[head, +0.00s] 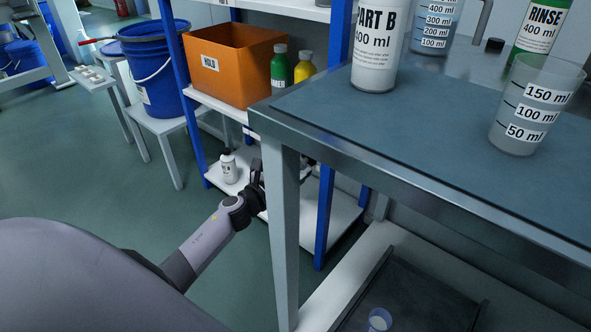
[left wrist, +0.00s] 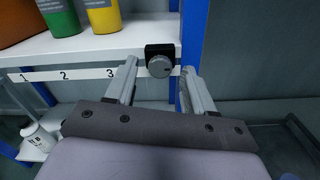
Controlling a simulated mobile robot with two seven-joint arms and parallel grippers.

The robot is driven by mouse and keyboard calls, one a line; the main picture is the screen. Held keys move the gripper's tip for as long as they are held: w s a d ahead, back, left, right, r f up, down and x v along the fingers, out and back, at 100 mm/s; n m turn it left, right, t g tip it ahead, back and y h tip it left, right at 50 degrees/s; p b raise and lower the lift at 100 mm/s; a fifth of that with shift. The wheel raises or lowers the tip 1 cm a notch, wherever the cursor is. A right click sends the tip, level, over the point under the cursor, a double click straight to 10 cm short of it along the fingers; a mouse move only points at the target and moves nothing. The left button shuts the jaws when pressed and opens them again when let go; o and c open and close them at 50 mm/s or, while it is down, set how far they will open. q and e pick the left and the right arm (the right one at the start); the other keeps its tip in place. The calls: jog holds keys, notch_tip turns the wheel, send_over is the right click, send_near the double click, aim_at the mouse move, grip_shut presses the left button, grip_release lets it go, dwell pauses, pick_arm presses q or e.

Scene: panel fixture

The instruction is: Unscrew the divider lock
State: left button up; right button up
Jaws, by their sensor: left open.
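In the left wrist view, a round grey knob (left wrist: 159,67) on a black block, which looks like the divider lock, sits at the shelf's front edge, right of the number 3. My left gripper (left wrist: 160,78) is open, its two fingers reaching toward the shelf, one on each side of the knob in the picture. I cannot tell whether they touch it. In the head view my left gripper (head: 257,178) is low by the shelf rack, partly hidden by the table leg. The knob cannot be made out there. My right gripper is not in view.
The steel table (head: 420,155) and its leg (head: 282,235) stand close to my left arm. The shelf (left wrist: 85,45) holds an orange bin (head: 234,65), a green bottle (head: 280,68) and a yellow bottle (head: 305,67). A white bottle (head: 229,166) stands on the lower shelf.

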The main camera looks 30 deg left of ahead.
pick_arm(q)
jog(key=shift+w, duration=0.35)
jog(key=shift+c, duration=0.3)
grip_shut()
jog(key=shift+d, duration=0.1)
